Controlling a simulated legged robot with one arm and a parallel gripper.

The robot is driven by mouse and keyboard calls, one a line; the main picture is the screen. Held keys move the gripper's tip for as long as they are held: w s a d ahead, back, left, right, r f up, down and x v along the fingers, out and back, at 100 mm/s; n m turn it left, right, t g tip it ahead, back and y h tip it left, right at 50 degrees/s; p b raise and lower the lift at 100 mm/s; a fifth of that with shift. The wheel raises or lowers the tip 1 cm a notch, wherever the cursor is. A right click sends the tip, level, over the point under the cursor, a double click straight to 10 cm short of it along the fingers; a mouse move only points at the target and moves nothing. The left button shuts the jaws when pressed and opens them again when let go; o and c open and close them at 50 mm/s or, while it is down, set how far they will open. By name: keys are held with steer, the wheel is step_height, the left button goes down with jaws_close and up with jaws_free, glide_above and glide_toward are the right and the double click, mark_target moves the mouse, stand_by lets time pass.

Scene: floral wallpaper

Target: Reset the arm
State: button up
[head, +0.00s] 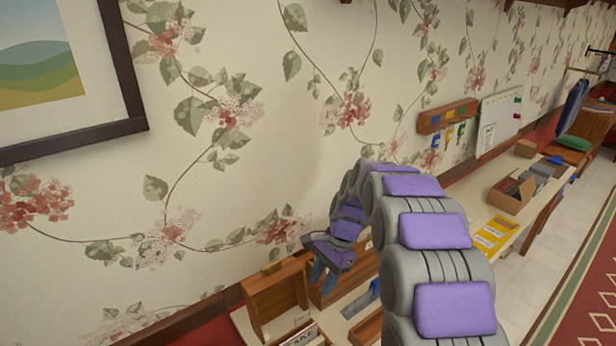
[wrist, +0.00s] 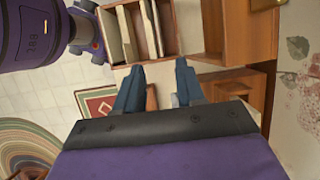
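My arm, grey with purple pads, rises from the lower right of the head view and bends over toward the wall. My gripper (head: 318,272) hangs at its end, low over the wooden boxes by the wall. In the wrist view my gripper (wrist: 160,88) shows two blue fingers set apart with a gap between them. I see nothing held in the gap; a brownish-red thing is partly visible by the left finger, and I cannot tell how far below it lies.
An open wooden box (head: 277,300) stands close to my gripper; a file box (wrist: 173,40) holds upright folders. A yellow tray (head: 493,236) and a cardboard box (head: 512,195) sit farther along the bench. A key rack (head: 447,117) and framed picture (head: 130,125) hang on the wall.

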steer(key=s+d+r+n+h, duration=0.1)
steer(key=s+r+n, duration=0.15)
steer(key=s, duration=0.35)
steer(key=s+d+r+n, duration=0.2)
steer(key=s+r, duration=0.1)
steer(key=s, duration=0.3)
steer(key=s+d+r+n+h, duration=0.1)
steer(key=s+r+n, duration=0.15)
steer(key=s, duration=0.35)
steer(key=s+d+n, duration=0.2)
steer(key=s, duration=0.7)
steer(key=s+d+n+h, duration=0.1)
steer(key=s+d+n, duration=0.1)
steer(key=s, duration=0.7)
steer(key=shift+s+d+t+h, duration=0.2)
steer(key=shift+s+t+h, duration=0.05)
steer(key=shift+t+h, duration=0.05)
